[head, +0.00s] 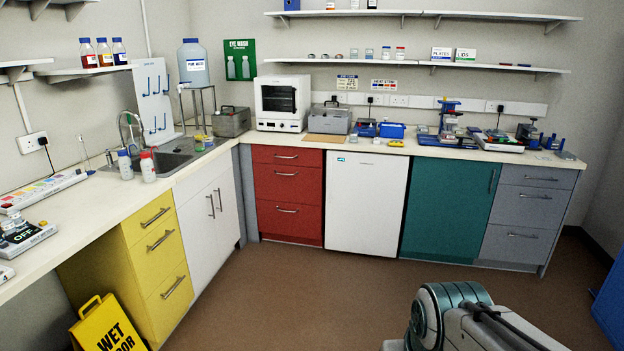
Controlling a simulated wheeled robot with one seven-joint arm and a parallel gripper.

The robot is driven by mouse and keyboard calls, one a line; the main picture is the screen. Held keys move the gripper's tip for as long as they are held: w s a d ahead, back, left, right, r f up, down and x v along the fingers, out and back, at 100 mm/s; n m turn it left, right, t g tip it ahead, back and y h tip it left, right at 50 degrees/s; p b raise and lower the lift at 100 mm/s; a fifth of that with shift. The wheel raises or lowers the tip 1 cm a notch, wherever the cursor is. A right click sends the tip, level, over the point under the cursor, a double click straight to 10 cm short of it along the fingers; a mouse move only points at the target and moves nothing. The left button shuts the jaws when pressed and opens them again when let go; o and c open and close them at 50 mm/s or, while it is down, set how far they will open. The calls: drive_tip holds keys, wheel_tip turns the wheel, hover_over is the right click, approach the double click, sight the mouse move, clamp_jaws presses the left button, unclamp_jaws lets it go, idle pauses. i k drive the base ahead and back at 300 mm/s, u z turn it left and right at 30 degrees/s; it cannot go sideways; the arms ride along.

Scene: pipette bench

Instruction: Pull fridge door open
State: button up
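A white under-counter fridge (367,203) stands below the back counter, between a red drawer unit and a teal cupboard. Its door is shut and its front is plain white, with a small teal label at the top left. I cannot make out a handle on it. My arm shows at the bottom right, well in front of the fridge and apart from it. My gripper is not in view.
The red drawers (288,190), teal cupboard (449,208) and grey drawers (528,212) flank the fridge. The brown floor (310,290) before it is clear. A yellow wet-floor sign (108,325) stands at the lower left. A blue object (608,310) is at the right edge.

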sight(365, 191)
drive_tip(key=u, duration=0.4)
drive_tip(key=i, duration=3.4)
drive_tip(key=z, duration=0.6)
drive_tip(key=i, duration=0.65)
drive_tip(key=z, duration=0.25)
